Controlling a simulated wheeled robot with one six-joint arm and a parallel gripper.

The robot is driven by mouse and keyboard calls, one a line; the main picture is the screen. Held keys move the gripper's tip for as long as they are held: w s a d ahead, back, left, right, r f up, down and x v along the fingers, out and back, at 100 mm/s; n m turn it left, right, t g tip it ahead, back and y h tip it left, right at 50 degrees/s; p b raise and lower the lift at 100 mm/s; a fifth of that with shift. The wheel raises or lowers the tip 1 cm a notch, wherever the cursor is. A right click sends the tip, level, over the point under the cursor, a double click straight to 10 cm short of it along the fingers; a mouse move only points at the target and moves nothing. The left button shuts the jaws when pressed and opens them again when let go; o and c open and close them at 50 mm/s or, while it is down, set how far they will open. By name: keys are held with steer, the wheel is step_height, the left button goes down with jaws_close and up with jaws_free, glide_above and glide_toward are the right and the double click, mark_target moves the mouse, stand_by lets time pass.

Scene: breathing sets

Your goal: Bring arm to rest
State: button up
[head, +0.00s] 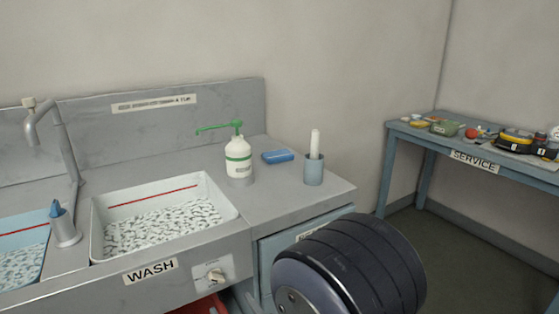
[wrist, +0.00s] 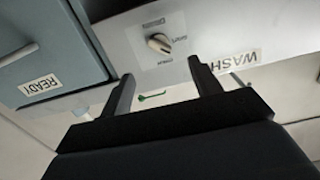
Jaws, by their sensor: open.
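My gripper (wrist: 162,88) shows in the wrist view, its two dark fingers spread apart with nothing held between them. Past the fingers are the front panel of the wash counter and its knob (wrist: 159,43), with the picture turned over. In the head view a dark rounded part of my arm (head: 350,268) fills the lower middle, in front of the counter's right end. My gripper itself does not show in the head view.
The wash counter (head: 290,205) carries a white basin (head: 222,208), a pump bottle (head: 238,160), a blue block (head: 278,156) and a cup with a white stick (head: 313,172). A blue service table (head: 388,165) stands at right. Floor (head: 460,255) between is clear.

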steer(key=shift+v, duration=1.35)
steer(key=shift+d, duration=0.1)
